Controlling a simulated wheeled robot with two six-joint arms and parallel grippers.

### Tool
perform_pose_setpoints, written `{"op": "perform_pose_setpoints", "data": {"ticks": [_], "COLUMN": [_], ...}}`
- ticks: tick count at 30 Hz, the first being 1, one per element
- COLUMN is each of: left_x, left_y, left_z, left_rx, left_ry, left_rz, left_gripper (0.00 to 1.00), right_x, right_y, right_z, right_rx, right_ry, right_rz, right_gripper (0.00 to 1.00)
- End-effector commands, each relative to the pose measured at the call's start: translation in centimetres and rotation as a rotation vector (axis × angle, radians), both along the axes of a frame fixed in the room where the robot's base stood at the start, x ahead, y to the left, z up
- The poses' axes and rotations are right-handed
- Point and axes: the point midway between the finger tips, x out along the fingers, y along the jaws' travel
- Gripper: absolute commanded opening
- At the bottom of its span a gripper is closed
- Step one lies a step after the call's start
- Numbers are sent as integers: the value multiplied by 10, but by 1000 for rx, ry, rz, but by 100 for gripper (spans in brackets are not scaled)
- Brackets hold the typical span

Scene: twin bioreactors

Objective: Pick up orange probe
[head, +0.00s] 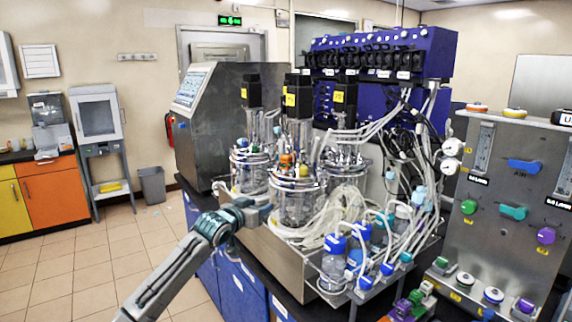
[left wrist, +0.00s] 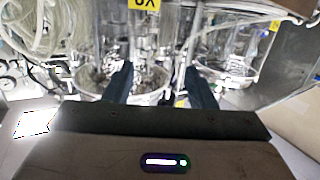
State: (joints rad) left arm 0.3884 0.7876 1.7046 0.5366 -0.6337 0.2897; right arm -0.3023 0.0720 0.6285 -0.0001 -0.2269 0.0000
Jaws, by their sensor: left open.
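A small orange-topped piece (head: 286,159), which looks like the orange probe, stands among tubes and caps on the lid of the front glass reactor vessel (head: 296,205). Glass vessel parts show beyond the fingers. I cannot make out the orange probe in that view. My right gripper is not in view.
Clear looped tubing (head: 345,205) and blue-capped bottles (head: 335,262) crowd the right of the vessel. A steel tray wall (head: 285,262) runs below it. A grey valve panel (head: 520,195) stands at the right. The floor at left (head: 70,270) is clear.

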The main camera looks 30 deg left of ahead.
Motion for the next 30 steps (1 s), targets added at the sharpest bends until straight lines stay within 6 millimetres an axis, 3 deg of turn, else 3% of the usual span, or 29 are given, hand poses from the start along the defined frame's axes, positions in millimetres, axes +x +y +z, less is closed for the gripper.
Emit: {"op": "perform_pose_setpoints", "data": {"ticks": [1,3,6,9,21,30], "left_x": [-3,-9,-18,-21,25,44], "left_y": [-4,-12,-22,-26,-28,-31], "left_z": [34,71,109,127,130,133], "left_rx": [11,19,27,29,25,25], "left_ry": [-34,-72,-111,-128,-130,-129], "left_rz": [-14,-35,-61,-73,-73,-74], "left_gripper": [51,51,51,51,51,51], "right_x": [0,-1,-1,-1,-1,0], "right_y": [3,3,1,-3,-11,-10], "right_z": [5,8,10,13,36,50], "right_rx": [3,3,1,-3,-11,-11], "right_ry": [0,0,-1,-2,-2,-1], "right_rz": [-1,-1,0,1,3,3], "right_gripper": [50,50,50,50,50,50]}}
